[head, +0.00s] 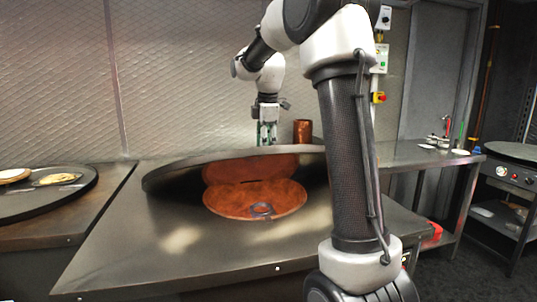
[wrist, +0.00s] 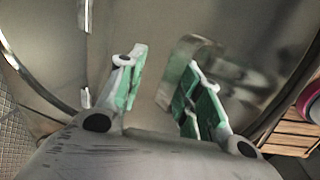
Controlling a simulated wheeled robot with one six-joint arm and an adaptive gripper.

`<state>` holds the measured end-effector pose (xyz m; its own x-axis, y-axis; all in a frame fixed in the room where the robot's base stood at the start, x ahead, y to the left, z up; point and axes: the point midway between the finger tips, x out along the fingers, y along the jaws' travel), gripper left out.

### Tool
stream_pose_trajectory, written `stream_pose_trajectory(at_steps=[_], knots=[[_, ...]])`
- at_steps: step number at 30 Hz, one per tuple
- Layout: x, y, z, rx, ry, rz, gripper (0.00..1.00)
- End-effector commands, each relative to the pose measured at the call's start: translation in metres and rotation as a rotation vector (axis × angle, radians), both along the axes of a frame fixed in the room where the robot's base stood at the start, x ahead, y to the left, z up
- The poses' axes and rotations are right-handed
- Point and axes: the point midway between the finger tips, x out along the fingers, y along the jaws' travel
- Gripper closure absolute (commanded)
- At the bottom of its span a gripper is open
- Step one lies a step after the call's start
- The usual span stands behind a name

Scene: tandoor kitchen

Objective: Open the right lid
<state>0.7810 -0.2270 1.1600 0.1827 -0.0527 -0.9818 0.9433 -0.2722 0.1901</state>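A large round dark metal lid (head: 165,176) is tilted up at a shallow angle on the counter in the head view, its near side raised. Below it shows a round copper-coloured opening (head: 255,200) with a small dark ring in it. My gripper (head: 267,140) points down just behind the lid's upper edge; its tips are partly hidden there. In the wrist view my gripper (wrist: 165,62) has its two green-padded fingers apart. A shiny metal handle (wrist: 190,50) on the lid lies at the right finger; I cannot tell whether they touch.
A copper cup (head: 302,131) stands behind the lid, right of my gripper. A steel side table (head: 400,154) and a stove (head: 510,180) stand to the right.

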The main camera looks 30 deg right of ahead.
Motion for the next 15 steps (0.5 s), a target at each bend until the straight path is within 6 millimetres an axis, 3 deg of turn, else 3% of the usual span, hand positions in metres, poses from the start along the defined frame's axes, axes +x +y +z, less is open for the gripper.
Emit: stream_pose_trajectory(at_steps=[7,15], knots=[[-0.019,0.006,-0.023,-0.002,-0.005,0.001,0.68],[-0.023,0.007,-0.027,-0.002,-0.008,0.001,0.68]])
